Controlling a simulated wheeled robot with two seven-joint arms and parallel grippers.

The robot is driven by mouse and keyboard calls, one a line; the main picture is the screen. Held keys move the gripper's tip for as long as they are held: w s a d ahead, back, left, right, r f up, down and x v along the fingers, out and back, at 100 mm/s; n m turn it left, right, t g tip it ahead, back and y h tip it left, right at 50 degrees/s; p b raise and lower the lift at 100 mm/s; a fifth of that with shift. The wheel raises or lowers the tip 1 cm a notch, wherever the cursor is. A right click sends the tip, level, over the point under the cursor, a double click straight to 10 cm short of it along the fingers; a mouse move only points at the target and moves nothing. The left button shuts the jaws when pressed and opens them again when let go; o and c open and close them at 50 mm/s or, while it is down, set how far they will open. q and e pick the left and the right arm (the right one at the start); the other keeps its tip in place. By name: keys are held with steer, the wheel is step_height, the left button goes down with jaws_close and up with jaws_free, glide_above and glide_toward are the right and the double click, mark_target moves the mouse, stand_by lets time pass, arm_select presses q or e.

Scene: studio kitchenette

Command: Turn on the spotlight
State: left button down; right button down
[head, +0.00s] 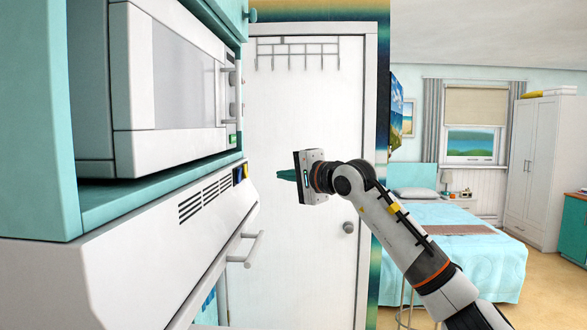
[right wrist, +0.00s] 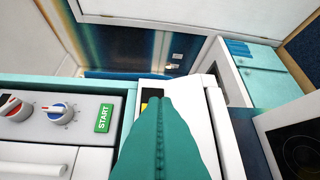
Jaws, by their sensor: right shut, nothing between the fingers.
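The white range hood (head: 150,255) sits under the microwave, with vent slots on its front. At its right end is a small dark switch panel (head: 240,173) with yellow and blue parts. My right gripper (head: 280,175) has teal fingers, shut and empty. It points left toward the panel, at about its height, with a visible gap in the head view. The fingers also show in the right wrist view (right wrist: 158,110). My left gripper is not in view. I cannot make out the lamp itself.
The microwave (head: 175,85) is above the hood; its knobs and green START button (right wrist: 104,117) are close to the fingers in the right wrist view. A bar handle (head: 240,255) sticks out below the hood. A white door (head: 310,120) stands behind.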

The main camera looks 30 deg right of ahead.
mark_target(246, 171)
steer(key=w+a+p, duration=0.3)
steer(key=w+a, duration=0.1)
steer(key=w, duration=0.3)
steer(key=shift+f+p, duration=0.3)
steer(key=shift+f, duration=0.15)
steer(key=shift+d, duration=0.1)
